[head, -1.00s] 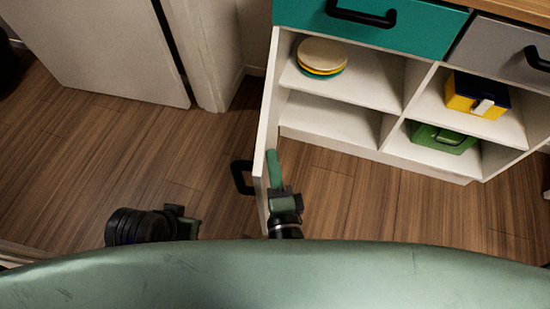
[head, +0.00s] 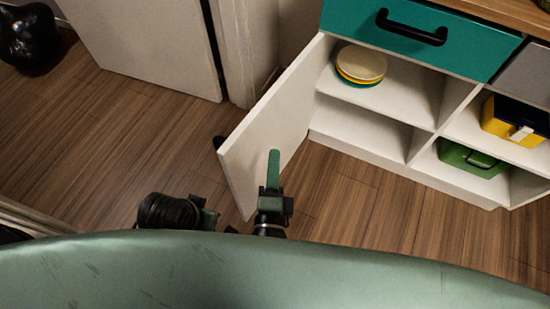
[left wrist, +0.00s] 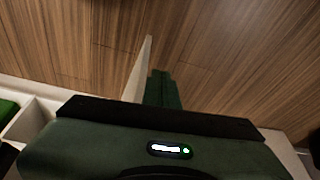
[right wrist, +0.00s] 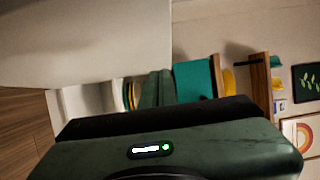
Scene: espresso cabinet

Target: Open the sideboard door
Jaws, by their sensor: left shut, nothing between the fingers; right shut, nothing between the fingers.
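The white sideboard door (head: 262,130) stands swung wide open at the left of the sideboard (head: 372,150). Its dark handle (head: 218,142) shows only partly, on the far left face. My right gripper (head: 273,168) is shut and empty, in front of the door's inner face; contact cannot be told. In the right wrist view the door panel (right wrist: 90,40) fills the upper left, beside the shut fingers (right wrist: 158,88). My left gripper is mostly hidden in the head view. In the left wrist view its fingers (left wrist: 162,88) are shut beside the door's edge (left wrist: 138,70).
The opened compartment holds stacked plates (head: 361,66) on its upper shelf. A teal drawer (head: 400,35) is shut above. A yellow and blue box (head: 515,122) and a green case (head: 472,158) sit in the right compartments. Wood floor (head: 110,140) is clear left of the door.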

